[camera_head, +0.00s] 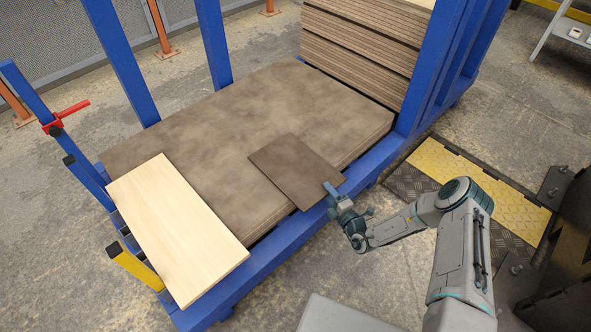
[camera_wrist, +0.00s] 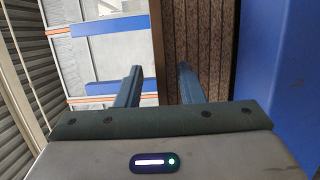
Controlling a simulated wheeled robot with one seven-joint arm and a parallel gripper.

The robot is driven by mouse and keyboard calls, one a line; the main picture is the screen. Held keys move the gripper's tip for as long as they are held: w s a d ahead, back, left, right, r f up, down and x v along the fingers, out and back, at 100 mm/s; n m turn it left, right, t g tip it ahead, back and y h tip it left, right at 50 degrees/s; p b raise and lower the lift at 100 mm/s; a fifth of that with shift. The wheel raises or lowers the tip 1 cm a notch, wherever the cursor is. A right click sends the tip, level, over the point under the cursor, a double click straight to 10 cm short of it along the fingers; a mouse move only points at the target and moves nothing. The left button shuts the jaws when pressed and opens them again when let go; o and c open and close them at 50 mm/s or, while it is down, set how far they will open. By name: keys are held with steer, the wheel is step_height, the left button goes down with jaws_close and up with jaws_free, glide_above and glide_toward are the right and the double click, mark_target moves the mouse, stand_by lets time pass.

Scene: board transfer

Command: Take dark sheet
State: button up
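The dark sheet (camera_head: 297,168) is a thin brown rectangle. It lies flat on the wide brown board stack (camera_head: 215,125), near its front edge, with one corner reaching out over the blue frame. My gripper (camera_head: 330,190) is at the sheet's right-hand edge in the head view. Whether it touches the sheet cannot be told. In the wrist view my gripper (camera_wrist: 158,68) has its two fingers apart, with a clear gap and nothing plainly held between them. I cannot make out the sheet in the wrist view.
A pale wooden board (camera_head: 177,227) lies to the left, overhanging the front. Blue posts (camera_head: 213,42) rise around the stack. A tall pile of boards (camera_head: 365,45) stands at the back right; striped brown edges (camera_wrist: 200,50) show in the wrist view. A yellow-black floor plate (camera_head: 475,185) lies right.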

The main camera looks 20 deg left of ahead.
steer(key=x, duration=0.2)
steer(key=shift+w+a+f+b, duration=0.1)
steer(key=shift+a+f+b, duration=0.1)
steer(key=shift+a+b, duration=0.2)
steer(key=shift+w+a+r, duration=0.1)
steer(key=shift+w+a, duration=0.2)
jaws_close()
steer(key=shift+r, duration=0.1)
